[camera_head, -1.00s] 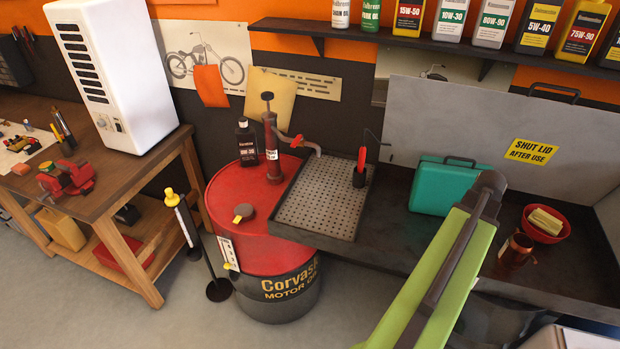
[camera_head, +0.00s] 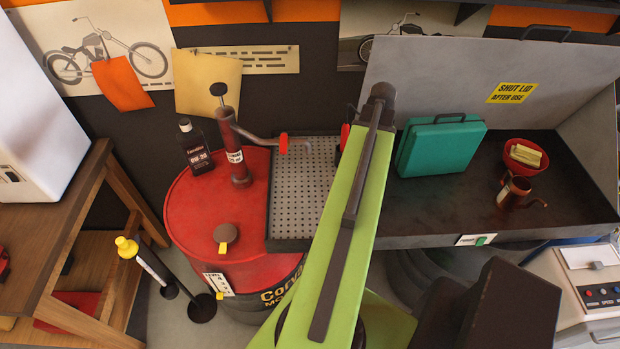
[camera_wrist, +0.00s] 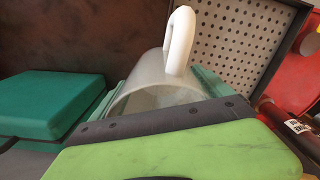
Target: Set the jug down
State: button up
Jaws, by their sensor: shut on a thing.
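The jug (camera_wrist: 140,100) is a pale grey, see-through cylinder with a white handle (camera_wrist: 180,42), seen in the wrist view. My gripper (camera_wrist: 160,92) is shut on it, with a green jaw on each side. I look into its open mouth, and its base is hidden. The perforated drain grate (camera_wrist: 235,45) shows behind it in the wrist view. I cannot tell whether the jug touches anything below. In the head view my green arm hides the jug and gripper. There the grate (camera_head: 300,195) lies at the left of the dark tray (camera_head: 450,215).
A red oil drum (camera_head: 205,205) with a hand pump (camera_head: 232,150) and a dark bottle (camera_head: 194,148) stands left of the grate. A teal case (camera_head: 440,147), a copper can (camera_head: 514,192) and a red bowl (camera_head: 526,155) stand on the tray. Bare tray lies in front of the case.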

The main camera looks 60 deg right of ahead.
jog(key=w+a+f+b, duration=0.1)
jog(key=w+f+b, duration=0.2)
jog(key=w+a+f+b, duration=0.2)
jog(key=w+f+b, duration=0.1)
jog(key=f+b, duration=0.1)
jog(key=w+a+f+b, duration=0.1)
jog(key=w+f+b, duration=0.3)
jog(key=shift+a+f, duration=0.15)
jog(key=shift+a, duration=0.2)
jog(key=shift+s+r, duration=0.1)
jog(key=shift+r, duration=0.1)
jog(key=shift+f, duration=0.15)
jog(key=o, duration=1.1)
jog(key=shift+c, duration=0.2)
jog(key=shift+o, duration=0.7)
